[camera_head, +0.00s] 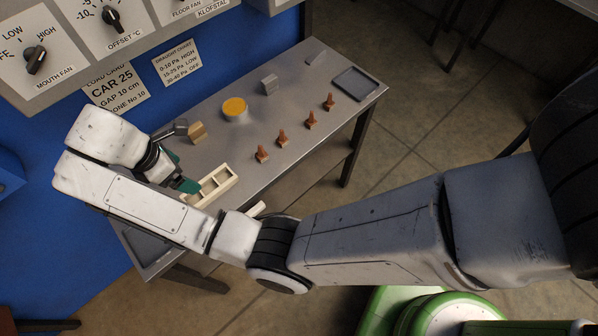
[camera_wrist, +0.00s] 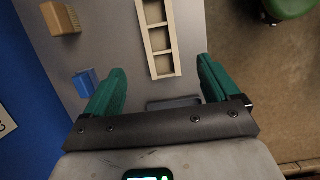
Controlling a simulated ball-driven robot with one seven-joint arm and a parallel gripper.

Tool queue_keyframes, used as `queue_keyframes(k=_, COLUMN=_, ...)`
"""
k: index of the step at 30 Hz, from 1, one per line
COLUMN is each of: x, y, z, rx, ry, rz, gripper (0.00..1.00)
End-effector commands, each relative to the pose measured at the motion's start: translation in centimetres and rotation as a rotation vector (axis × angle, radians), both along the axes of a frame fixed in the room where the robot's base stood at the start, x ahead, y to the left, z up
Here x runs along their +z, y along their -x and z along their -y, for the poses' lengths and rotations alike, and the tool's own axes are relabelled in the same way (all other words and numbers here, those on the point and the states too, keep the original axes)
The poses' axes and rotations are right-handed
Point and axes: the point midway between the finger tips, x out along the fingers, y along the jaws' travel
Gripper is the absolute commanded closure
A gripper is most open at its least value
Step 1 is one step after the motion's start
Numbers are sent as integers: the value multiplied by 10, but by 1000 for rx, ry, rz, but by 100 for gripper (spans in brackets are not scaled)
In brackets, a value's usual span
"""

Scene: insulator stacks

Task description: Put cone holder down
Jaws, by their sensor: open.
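The cone holder is taken to be the cream rack (camera_head: 214,194) with open compartments, resting on the grey bench. It also shows in the wrist view (camera_wrist: 173,40), where its compartments look empty. My gripper (camera_wrist: 160,66) is open, with its two green fingers apart on either side of the rack's near end and no contact visible. In the head view my gripper (camera_head: 186,184) is at the rack's left end, partly hidden by my arm. Several brown cones (camera_head: 283,138) stand upright in a row on the bench, to the right of the rack.
A round pot with a yellow-orange top (camera_head: 235,106), a grey block (camera_head: 269,85) and a wooden block (camera_head: 197,132) stand behind the cones. A grey tray (camera_head: 355,84) lies at the bench's far right. A blue block (camera_wrist: 86,82) is left of my gripper.

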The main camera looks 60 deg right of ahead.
Motion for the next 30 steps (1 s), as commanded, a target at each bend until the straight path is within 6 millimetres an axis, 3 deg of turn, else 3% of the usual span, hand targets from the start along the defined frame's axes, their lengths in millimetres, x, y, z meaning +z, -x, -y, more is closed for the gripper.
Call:
queue_keyframes(k=5, x=-26, y=29, z=34, rx=-146, ry=6, rz=49, gripper=11)
queue_keyframes(k=9, x=-56, y=79, z=76, rx=-374, ry=-2, rz=133, gripper=11)
queue_keyframes(k=15, x=-81, y=165, z=112, rx=-714, ry=-49, rz=241, gripper=11)
queue_keyframes(k=21, x=-83, y=249, z=119, rx=-1037, ry=-125, rz=305, gripper=11)
queue_keyframes(k=24, x=-78, y=278, z=115, rx=-1163, ry=-162, rz=319, gripper=11)
queue_keyframes(k=30, x=-71, y=304, z=108, rx=-1289, ry=-201, rz=329, gripper=11)
